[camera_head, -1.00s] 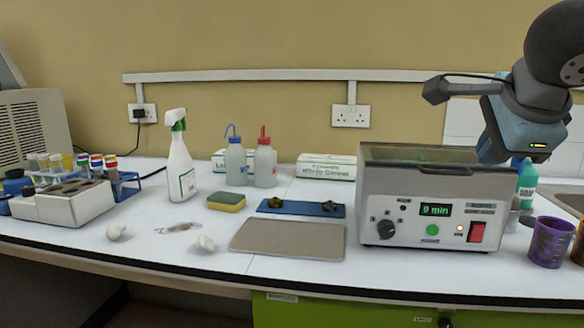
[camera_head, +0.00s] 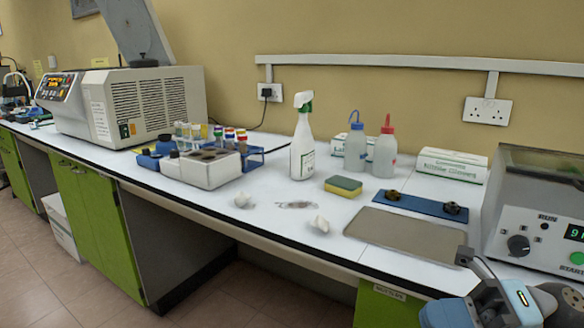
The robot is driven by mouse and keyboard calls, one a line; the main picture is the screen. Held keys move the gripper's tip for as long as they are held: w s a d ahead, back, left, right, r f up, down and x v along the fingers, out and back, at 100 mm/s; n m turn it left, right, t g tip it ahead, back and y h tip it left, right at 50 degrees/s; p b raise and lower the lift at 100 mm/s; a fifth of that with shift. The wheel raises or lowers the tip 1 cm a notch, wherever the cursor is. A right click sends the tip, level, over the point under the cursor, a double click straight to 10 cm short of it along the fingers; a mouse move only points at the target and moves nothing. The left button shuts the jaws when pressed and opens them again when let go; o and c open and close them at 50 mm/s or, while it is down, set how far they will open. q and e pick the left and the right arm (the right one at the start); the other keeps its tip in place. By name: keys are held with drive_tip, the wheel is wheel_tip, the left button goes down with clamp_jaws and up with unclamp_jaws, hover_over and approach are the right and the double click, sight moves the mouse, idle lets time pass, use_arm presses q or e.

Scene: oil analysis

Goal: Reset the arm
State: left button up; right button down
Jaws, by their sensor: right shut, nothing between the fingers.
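My right gripper (camera_head: 466,257) shows at the bottom right, at the end of my blue and grey arm. My left gripper is out of view. The ultrasonic bath (camera_head: 536,215) with its dial and green display is cut off at the right edge.
A spray bottle (camera_head: 303,145), two wash bottles (camera_head: 385,153), a sponge (camera_head: 343,187) and a blue tray (camera_head: 412,204) stand on the bench. A white block with dark wells (camera_head: 212,174), a tube rack (camera_head: 252,160) and a centrifuge (camera_head: 150,105) are farther left. Crumpled tissues (camera_head: 319,224) lie near the front edge.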

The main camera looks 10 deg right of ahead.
drive_tip(key=a+f+m+t+h, duration=0.3)
drive_tip(key=f+m+t, duration=0.15)
drive_tip(key=m, duration=0.75)
drive_tip(key=a+f+m+t+h+p, duration=0.1)
drive_tip(key=a+f+m+t+h, duration=0.4)
drive_tip(key=m, duration=0.6)
drive_tip(key=a+f+m+t+h, duration=0.1)
drive_tip(key=f+m+t, duration=0.4)
drive_tip(key=m, duration=0.7)
use_arm(q)
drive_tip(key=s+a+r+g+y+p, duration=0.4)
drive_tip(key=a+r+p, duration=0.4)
drive_tip(key=p, duration=3)
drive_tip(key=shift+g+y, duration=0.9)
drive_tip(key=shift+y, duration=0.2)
use_arm(e)
drive_tip(key=s+d+r+g+h, duration=0.3)
drive_tip(key=d+r+g+h, duration=0.2)
drive_tip(key=d+r+h, duration=0.1)
drive_tip(key=shift+s+d+r+m, duration=0.25)
drive_tip(key=shift+d+r+m, duration=0.05)
drive_tip(key=shift+d+r, duration=0.3)
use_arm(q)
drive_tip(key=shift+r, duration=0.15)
use_arm(e)
drive_tip(key=shift+d+g, duration=0.1)
drive_tip(key=shift+g, duration=0.15)
